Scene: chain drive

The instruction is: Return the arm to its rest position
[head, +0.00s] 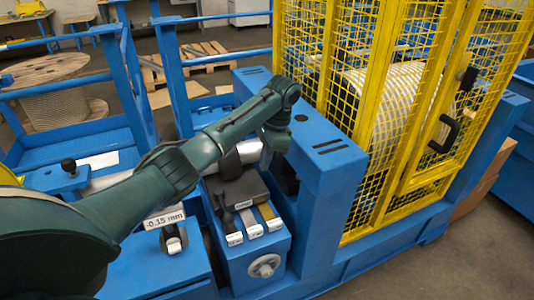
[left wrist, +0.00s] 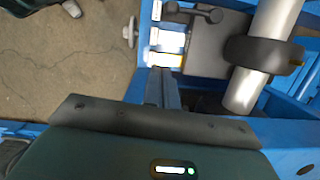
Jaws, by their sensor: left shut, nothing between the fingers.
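My left arm (head: 160,185) reaches in from the left, out over the blue machine (head: 328,160). Its wrist bends down at the far end. My left gripper (head: 266,158) points down beside the dark block with the levers (head: 240,188). In the left wrist view the left gripper (left wrist: 162,85) is shut, with its fingers together and nothing held. A grey metal cylinder (left wrist: 268,50) with a dark collar (left wrist: 263,54) lies to the right of the fingers there. My right gripper is not in view.
A yellow mesh guard (head: 385,120) with a black handle (head: 444,134) stands to the right of the arm. Labelled levers and a round handwheel (head: 264,266) are below it. Blue rails (head: 125,75) and a wooden cable reel (head: 55,90) are at the left.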

